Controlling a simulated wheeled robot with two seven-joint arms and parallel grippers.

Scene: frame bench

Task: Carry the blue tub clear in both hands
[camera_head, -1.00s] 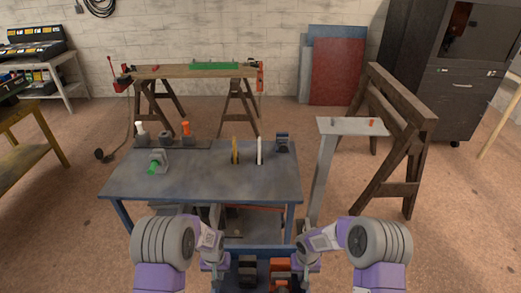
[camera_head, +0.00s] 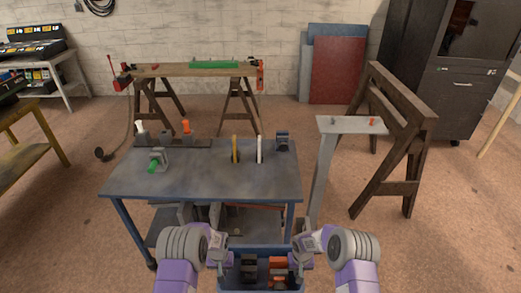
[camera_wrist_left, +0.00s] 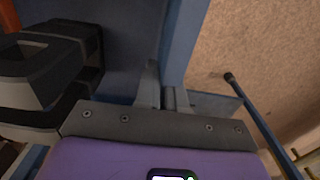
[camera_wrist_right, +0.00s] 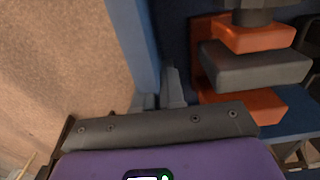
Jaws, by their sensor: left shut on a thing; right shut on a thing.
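The blue tub (camera_head: 262,248) is at the bottom centre of the head view, in front of the workbench's near edge. It holds dark blocks (camera_head: 249,266) and orange-and-grey pieces (camera_head: 278,268). My left gripper (camera_head: 222,260) is shut on the tub's left wall, and my right gripper (camera_head: 299,260) on its right wall. The tub wall runs between the fingers in the left wrist view (camera_wrist_left: 184,42) and the right wrist view (camera_wrist_right: 136,45). The tub's underside is hidden, so I cannot tell what is beneath it.
The workbench (camera_head: 200,185) stands just beyond the tub, with a lower shelf (camera_head: 165,228) carrying grey items. A narrow grey stand (camera_head: 325,165) and a wooden trestle (camera_head: 385,150) are on the right. Bare floor (camera_head: 430,245) lies at the right and left.

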